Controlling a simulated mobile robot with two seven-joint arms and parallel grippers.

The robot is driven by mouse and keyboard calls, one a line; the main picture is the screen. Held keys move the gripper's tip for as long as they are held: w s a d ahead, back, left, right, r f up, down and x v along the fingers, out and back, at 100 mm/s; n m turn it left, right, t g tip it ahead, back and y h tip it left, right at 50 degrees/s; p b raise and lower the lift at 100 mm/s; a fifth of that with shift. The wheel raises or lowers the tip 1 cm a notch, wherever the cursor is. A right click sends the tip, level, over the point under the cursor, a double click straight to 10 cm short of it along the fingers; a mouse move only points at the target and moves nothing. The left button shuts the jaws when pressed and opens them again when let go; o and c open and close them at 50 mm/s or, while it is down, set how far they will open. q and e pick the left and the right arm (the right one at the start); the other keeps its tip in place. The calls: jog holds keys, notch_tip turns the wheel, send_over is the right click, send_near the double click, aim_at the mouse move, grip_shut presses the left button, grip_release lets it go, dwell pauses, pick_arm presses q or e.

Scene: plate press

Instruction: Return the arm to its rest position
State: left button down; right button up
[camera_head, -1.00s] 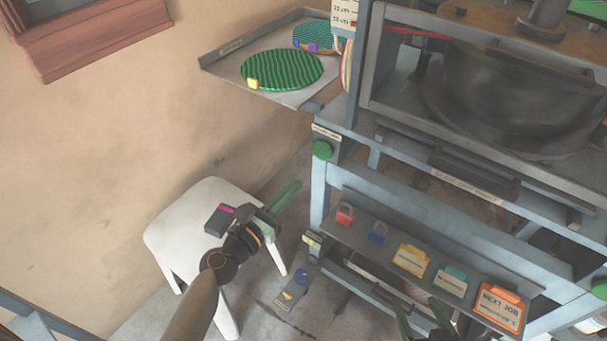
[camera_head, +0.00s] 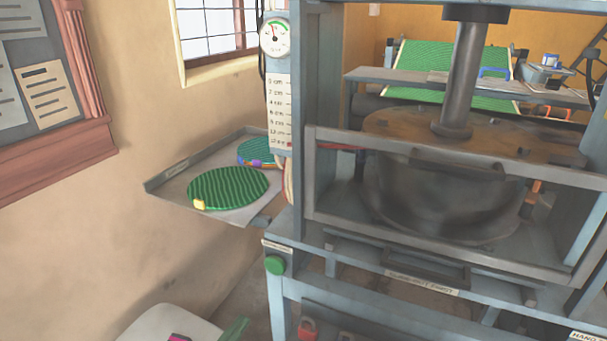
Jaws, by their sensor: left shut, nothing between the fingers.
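My right gripper is out of view.
The white stool (camera_head: 165,323) stands at the bottom left. The blue-grey press frame (camera_head: 277,307) with a green button (camera_head: 275,265) stands right of my gripper. A grey side tray (camera_head: 165,192) holds a green ribbed disc (camera_head: 228,188) and another disc (camera_head: 257,151).

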pick_arm(q)
jog(key=s+d+f+m+g+y, duration=0.1)
jog(key=s+f+m+g, duration=0.3)
jog(key=m, duration=1.3)
jog(key=s+f+m+y, duration=0.15)
jog(key=s+m, duration=0.55)
jog(key=m, duration=1)
jog(key=s+a+r+n+g+y+p, duration=0.1)
jog(key=s+r+p, duration=0.5)
jog(key=p, duration=1.4)
jog(key=shift+a+r+g+p, duration=0.4)
jog(key=shift+a+g, duration=0.1)
jog(key=shift+g, duration=0.7)
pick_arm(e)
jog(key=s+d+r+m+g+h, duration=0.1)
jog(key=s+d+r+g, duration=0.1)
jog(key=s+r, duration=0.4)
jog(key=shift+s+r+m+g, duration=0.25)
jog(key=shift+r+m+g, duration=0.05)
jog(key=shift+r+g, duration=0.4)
